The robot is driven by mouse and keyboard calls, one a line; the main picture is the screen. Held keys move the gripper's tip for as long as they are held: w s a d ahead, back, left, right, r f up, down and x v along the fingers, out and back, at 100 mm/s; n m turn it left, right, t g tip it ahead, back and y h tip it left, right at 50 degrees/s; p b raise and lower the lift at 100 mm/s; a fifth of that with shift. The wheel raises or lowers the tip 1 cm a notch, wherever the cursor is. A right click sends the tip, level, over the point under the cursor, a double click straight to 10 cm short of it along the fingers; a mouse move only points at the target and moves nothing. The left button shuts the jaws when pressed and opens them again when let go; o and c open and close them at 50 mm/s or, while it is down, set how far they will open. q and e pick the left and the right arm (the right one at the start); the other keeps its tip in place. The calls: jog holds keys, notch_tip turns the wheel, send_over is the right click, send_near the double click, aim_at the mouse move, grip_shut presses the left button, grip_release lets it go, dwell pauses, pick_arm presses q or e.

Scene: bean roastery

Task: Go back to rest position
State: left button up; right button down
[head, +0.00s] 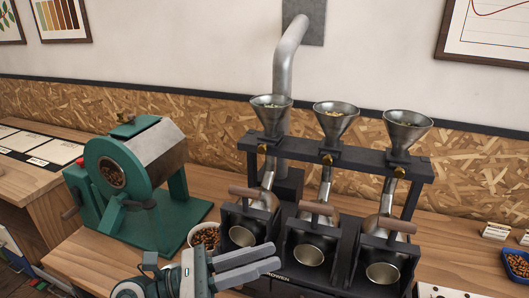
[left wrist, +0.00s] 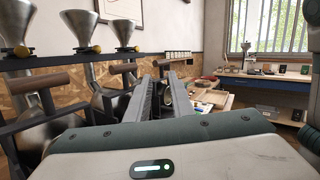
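My left gripper (head: 274,256) is low in the middle of the head view, in front of the roaster with three funnels (head: 300,240). Its two fingers point right and lie side by side with a narrow gap. In the left wrist view my left gripper (left wrist: 160,82) also shows this gap, with nothing held between the fingers. Whether it touches the roaster front cannot be told. My right gripper is in neither view.
A green drum machine (head: 130,180) stands left on the wooden counter. A white bowl of beans (head: 205,236) sits just behind my left gripper. A blue tray of beans (head: 516,264) is at the far right. The left wrist view shows a further bench (left wrist: 265,77) under a window.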

pick_arm(q)
jog(key=w+a+r+n+t+y, duration=0.1)
jog(key=w+a+n+t+y, duration=0.25)
jog(key=a+n+t, duration=0.6)
jog(key=w+a+r+n+t+y, duration=0.25)
jog(key=n+t+y, duration=0.35)
jog(key=n, duration=0.8)
jog(key=s+a+f+n+g+y, duration=0.1)
jog(key=a+f+n+g+y, duration=0.1)
jog(key=a+f+n+y, duration=0.6)
jog(key=s+a+f+n+g+y, duration=0.2)
jog(key=a+f+n+y, duration=0.2)
jog(key=f+n, duration=0.65)
jog(key=s+d+f+n+g+h, duration=0.2)
jog(key=s+f+n+g, duration=0.4)
jog(key=s+f+g, duration=1.15)
jog(key=s+f+t, duration=0.2)
jog(key=s+f, duration=0.2)
jog(key=f, duration=1.1)
jog(key=s+f+t, duration=0.2)
jog(key=s+f, duration=0.1)
jog(key=f, duration=1.3)
jog(key=s+a+f+g+b, duration=0.1)
jog(key=s+a+f, duration=0.1)
jog(key=s+f, duration=1.6)
jog(key=shift+s+a+f+g, duration=0.4)
jog(key=shift+f, duration=0.05)
